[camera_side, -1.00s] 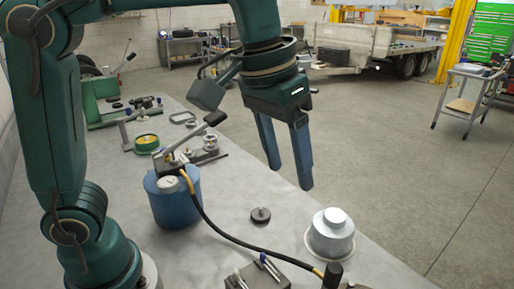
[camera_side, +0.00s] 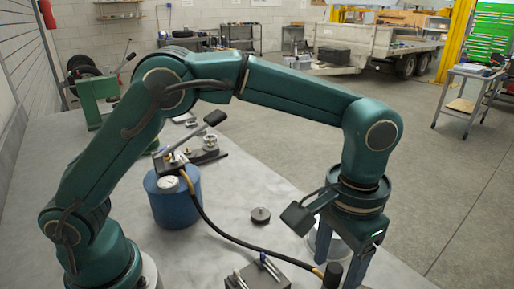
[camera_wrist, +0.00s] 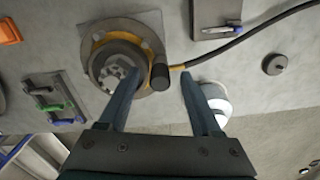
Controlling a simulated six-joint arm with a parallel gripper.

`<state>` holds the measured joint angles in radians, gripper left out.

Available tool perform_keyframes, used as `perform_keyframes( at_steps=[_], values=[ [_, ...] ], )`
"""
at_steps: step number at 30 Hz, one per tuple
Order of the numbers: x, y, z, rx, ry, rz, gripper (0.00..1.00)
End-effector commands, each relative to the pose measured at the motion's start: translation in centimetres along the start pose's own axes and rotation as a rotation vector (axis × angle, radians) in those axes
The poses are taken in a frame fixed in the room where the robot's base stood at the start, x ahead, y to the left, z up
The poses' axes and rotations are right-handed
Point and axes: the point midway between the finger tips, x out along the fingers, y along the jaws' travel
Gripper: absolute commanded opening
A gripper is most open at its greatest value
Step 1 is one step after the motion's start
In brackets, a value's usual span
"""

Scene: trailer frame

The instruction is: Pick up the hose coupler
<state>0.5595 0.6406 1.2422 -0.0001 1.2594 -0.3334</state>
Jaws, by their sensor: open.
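The hose coupler is a short black cylinder (camera_side: 332,274) at the end of a black hose (camera_side: 225,238), low in the side view. In the wrist view the coupler (camera_wrist: 160,77) appears between my two fingers, beside a round flanged fitting with a yellow ring (camera_wrist: 98,42). A yellow band (camera_wrist: 177,67) marks the hose end next to it. My gripper (camera_side: 338,264) points down close to the coupler; its fingers are open and apart. In the wrist view the gripper (camera_wrist: 158,72) shows a gap on both sides of the coupler. I cannot tell the height gap.
A white cylinder (camera_wrist: 217,102) stands close by my right finger in the wrist view. A blue tank with a gauge and lever (camera_side: 172,205) stands further left.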

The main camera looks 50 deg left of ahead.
Motion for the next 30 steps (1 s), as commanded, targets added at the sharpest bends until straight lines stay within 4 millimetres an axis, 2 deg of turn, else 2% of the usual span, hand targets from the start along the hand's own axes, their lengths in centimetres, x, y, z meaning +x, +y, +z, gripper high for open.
perform_keyframes(
  at_steps=[3, 11, 12, 16, 30],
  values=[
    [0.71, -0.03, 0.03, 0.000, -0.001, 0.000, 0.66],
    [0.83, -0.03, 0.00, 0.000, 0.001, 0.000, 0.66],
    [0.82, -0.03, 0.00, 0.000, 0.001, 0.000, 0.50],
    [0.81, -0.03, 0.00, 0.000, 0.001, 0.000, 0.01],
    [0.13, 0.00, -0.06, -0.001, 0.004, 0.001, 0.00]
  ],
)
